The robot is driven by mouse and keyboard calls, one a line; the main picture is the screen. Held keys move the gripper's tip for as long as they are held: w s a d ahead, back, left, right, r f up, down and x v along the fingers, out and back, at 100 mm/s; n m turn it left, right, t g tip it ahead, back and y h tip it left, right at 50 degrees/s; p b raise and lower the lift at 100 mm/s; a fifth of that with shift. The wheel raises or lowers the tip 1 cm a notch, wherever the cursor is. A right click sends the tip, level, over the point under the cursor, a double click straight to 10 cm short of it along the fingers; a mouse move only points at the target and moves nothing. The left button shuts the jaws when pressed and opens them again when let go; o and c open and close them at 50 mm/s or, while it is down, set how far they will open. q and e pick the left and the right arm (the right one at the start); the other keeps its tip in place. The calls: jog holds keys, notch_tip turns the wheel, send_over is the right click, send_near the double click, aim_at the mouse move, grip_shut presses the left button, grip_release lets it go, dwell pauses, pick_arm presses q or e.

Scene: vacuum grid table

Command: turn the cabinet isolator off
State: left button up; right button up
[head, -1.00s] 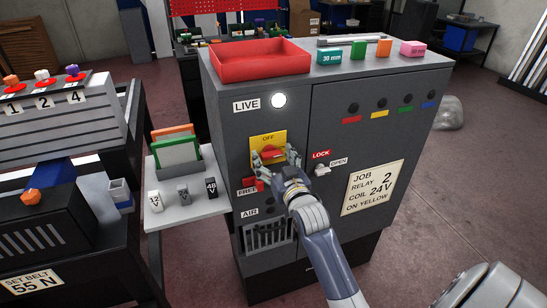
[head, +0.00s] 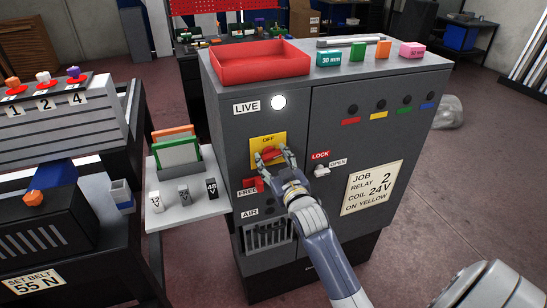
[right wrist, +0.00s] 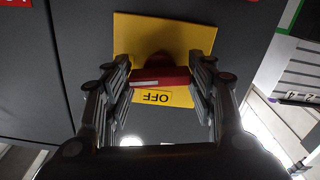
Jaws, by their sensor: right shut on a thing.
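The cabinet isolator is a red handle (head: 268,153) on a yellow plate (head: 257,143) marked OFF, on the grey cabinet's (head: 228,130) front. My right gripper (head: 271,160) is at the handle, its fingers at either end. In the right wrist view the red handle (right wrist: 160,78) lies crosswise between the fingertips, across the yellow plate (right wrist: 135,30), and the gripper is shut on it. The OFF label (right wrist: 158,97) shows upside down there. The round lamp (head: 278,102) beside the LIVE label is lit white. My left gripper is not in view.
A LOCK/OPEN latch (head: 321,171) is right of the isolator; a red FREE part (head: 252,185) is below left. A red tray (head: 260,64) and small boxes sit on the cabinet top. A side shelf (head: 200,208) holds cards and small blocks.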

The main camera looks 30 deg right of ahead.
jog(key=n+p, duration=0.1)
jog(key=n, duration=0.2)
jog(key=shift+r+n, duration=0.1)
jog(key=shift+n, duration=0.3)
jog(key=n+p, duration=0.1)
jog(key=n, duration=0.2)
jog(key=shift+n, duration=0.3)
jog(key=n+p, duration=0.1)
jog(key=n, duration=0.3)
jog(key=shift+n, duration=2.1)
jog(key=o, duration=1)
jog(key=shift+o, duration=0.2)
jog(key=shift+s, duration=0.15)
jog(key=v, duration=1.1)
jog(key=shift+s, duration=0.3)
